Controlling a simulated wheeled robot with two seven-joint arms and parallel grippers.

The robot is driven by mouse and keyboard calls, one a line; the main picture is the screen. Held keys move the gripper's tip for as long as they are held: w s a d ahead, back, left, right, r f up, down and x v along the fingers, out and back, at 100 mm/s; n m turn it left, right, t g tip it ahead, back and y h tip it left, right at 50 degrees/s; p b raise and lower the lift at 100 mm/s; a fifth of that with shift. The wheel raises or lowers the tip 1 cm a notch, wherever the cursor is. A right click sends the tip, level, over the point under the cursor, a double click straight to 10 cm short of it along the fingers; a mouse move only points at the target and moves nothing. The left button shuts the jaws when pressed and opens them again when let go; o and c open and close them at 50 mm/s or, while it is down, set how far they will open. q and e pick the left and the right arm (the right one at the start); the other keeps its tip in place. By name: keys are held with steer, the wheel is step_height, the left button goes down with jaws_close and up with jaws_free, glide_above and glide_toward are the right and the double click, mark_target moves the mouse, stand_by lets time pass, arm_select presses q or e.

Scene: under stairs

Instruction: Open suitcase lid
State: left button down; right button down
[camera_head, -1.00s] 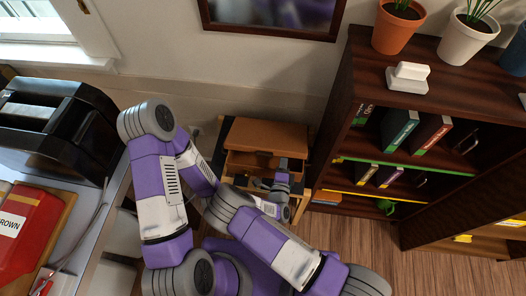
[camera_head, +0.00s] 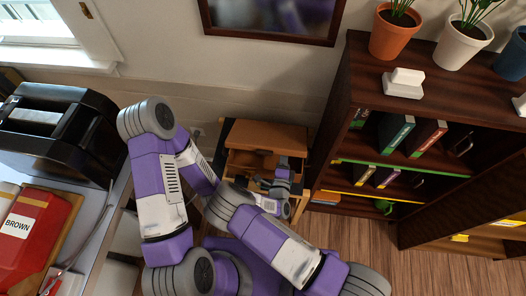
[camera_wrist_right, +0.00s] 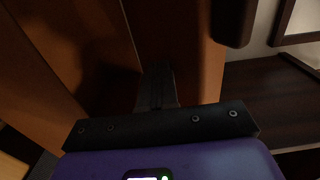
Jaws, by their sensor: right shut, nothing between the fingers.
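The brown suitcase (camera_head: 268,136) stands low against the wall in the head view. Its lid is the broad upper brown panel, and a darker gap with brown inner surfaces shows below it, so it looks at least partly open. My right gripper (camera_head: 262,184) is at the suitcase's front right, partly covered by my own arm. In the right wrist view my right gripper (camera_wrist_right: 158,88) is shut and empty, close beside a brown panel (camera_wrist_right: 185,40); contact cannot be told. My left arm folds at the left, and its gripper does not show.
A dark wooden shelf (camera_head: 345,110) with books and potted plants stands close on the right. At the left is a counter with a black appliance (camera_head: 60,130) and a red bag (camera_head: 30,225). Clear wooden floor (camera_head: 350,240) lies at the front right.

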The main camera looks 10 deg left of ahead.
mark_target(286, 146)
steer(key=shift+w+r+p, duration=0.3)
steer(key=shift+r+p, duration=0.2)
steer(key=shift+r, duration=0.15)
steer(key=shift+w+r+p, duration=0.25)
steer(key=shift+r+p, duration=0.2)
steer(key=shift+r, duration=0.15)
steer(key=shift+w+r+p, duration=0.4)
steer(key=shift+r+p, duration=0.05)
steer(key=shift+r, duration=0.15)
steer(key=shift+w+r+p, duration=0.4)
steer(key=shift+r+p, duration=0.05)
steer(key=shift+r, duration=0.15)
steer(key=shift+w+r+p, duration=0.6)
steer(key=shift+w+r, duration=0.35)
steer(key=shift+r, duration=0.05)
steer(key=shift+w+d+r+p, duration=0.1)
steer(key=shift+w+r+p, duration=0.3)
steer(key=shift+w+r, duration=0.8)
steer(key=shift+w, duration=0.5)
steer(key=shift+w+r, duration=0.3)
steer(key=shift+w, duration=0.45)
steer(key=w, duration=0.2)
steer(key=w+r+b, duration=0.1)
steer(key=w, duration=0.2)
steer(key=shift+w+d, duration=0.15)
steer(key=shift+w, duration=0.15)
